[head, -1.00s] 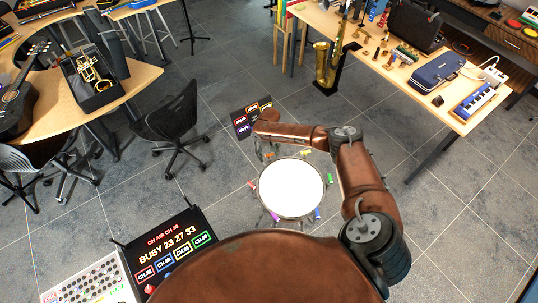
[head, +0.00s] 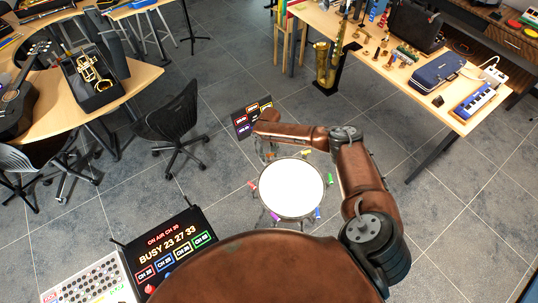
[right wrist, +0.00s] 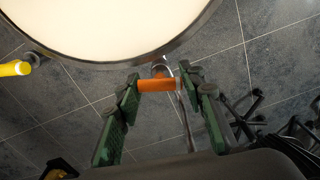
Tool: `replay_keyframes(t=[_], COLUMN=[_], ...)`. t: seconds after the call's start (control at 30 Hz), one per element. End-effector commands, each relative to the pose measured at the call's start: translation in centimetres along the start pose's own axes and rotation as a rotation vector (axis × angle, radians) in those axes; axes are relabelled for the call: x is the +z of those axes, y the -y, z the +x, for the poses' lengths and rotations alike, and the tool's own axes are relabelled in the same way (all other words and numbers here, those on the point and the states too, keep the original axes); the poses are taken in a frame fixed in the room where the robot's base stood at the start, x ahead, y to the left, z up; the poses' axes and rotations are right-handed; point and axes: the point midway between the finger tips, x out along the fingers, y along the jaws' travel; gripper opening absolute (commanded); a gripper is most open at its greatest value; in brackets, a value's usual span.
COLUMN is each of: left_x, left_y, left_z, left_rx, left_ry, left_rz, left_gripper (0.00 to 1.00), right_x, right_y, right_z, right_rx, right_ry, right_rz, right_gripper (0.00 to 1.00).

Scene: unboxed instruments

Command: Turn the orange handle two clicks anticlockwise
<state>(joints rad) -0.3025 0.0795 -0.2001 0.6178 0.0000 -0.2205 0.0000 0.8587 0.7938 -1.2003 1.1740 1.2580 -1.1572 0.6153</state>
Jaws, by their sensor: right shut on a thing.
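The orange handle (right wrist: 157,85) is a short bar on the rim of a round white drum (head: 291,188). In the right wrist view it lies across the gap between the green-padded fingers of my right gripper (right wrist: 158,80). The fingers are shut on its two ends. The drum's white head (right wrist: 105,22) fills the upper left of that view. In the head view my right gripper (head: 267,150) is at the drum's far left rim, largely hidden by my arm, and the handle is hard to make out. My left gripper is out of view.
A lit panel (head: 251,117) stands behind the drum, and a larger display (head: 172,245) is at lower left. Grey floor surrounds the drum.

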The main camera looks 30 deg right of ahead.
Motion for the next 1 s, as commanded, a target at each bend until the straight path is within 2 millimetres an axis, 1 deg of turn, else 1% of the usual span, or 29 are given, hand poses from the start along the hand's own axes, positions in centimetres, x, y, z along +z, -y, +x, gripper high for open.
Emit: replay_keyframes(t=[0.17, 0.37, 1.0], left_x=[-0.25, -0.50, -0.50], left_y=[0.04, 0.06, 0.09], left_z=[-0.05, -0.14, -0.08], left_rx=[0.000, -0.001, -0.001], left_ry=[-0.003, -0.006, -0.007], left_rz=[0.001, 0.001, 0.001], left_gripper=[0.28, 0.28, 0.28], right_x=[0.02, 0.04, 0.00], right_y=[-0.10, -0.06, -0.03], right_z=[0.01, 0.05, 0.05], right_rx=[0.001, 0.000, 0.000], right_ry=[0.001, 0.001, 0.000], right_rz=[-0.047, -0.173, -0.773], right_gripper=[0.12, 0.12, 0.12])
